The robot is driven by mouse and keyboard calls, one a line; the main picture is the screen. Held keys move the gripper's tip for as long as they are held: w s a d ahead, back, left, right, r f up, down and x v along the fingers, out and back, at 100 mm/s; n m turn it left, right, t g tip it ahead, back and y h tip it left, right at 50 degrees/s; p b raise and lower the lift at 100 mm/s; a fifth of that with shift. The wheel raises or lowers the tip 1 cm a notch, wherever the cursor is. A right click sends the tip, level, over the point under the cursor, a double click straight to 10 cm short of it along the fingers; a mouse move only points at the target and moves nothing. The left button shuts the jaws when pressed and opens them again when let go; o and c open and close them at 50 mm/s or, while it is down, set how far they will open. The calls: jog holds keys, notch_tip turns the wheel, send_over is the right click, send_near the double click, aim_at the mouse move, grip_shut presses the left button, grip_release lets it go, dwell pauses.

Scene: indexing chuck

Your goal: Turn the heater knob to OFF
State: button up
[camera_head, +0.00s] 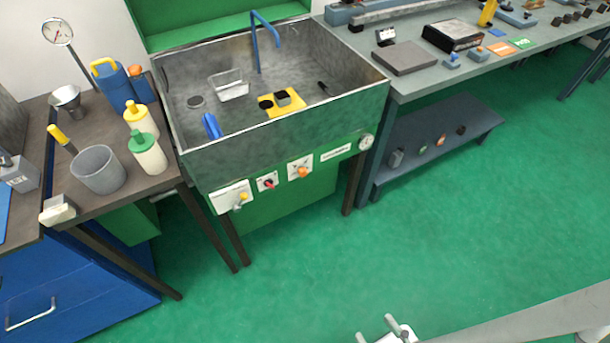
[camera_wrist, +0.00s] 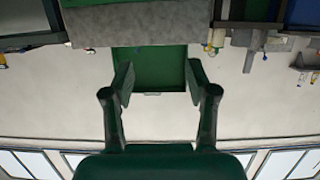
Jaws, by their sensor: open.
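The front of the metal sink unit (camera_head: 290,130) carries a row of small controls in the head view. A yellow knob (camera_head: 241,198) sits on a white plate at the left. A red knob (camera_head: 268,184) is in the middle and an orange knob (camera_head: 302,172) is to its right. The labels are too small to read, so I cannot tell which is the heater knob or its setting. My gripper (camera_wrist: 160,84) is open and empty in the wrist view, its two fingers well apart. No knob can be made out between them.
A round gauge (camera_head: 366,142) is at the panel's right end. A side table (camera_head: 125,190) with bottles and a grey cup stands left of the sink. A workbench (camera_head: 420,85) stands to the right. The green floor (camera_head: 330,260) in front is clear.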

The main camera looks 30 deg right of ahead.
jog(key=w+f+t, duration=0.1)
jog(key=w+f, duration=0.7)
jog(key=f, duration=0.1)
jog(key=t, duration=0.2)
send_near(304, 174)
jog(key=shift+n, duration=0.3)
jog(key=w, duration=0.9)
jog(key=shift+w+d, duration=0.1)
jog(key=shift+w, duration=0.1)
grip_shut()
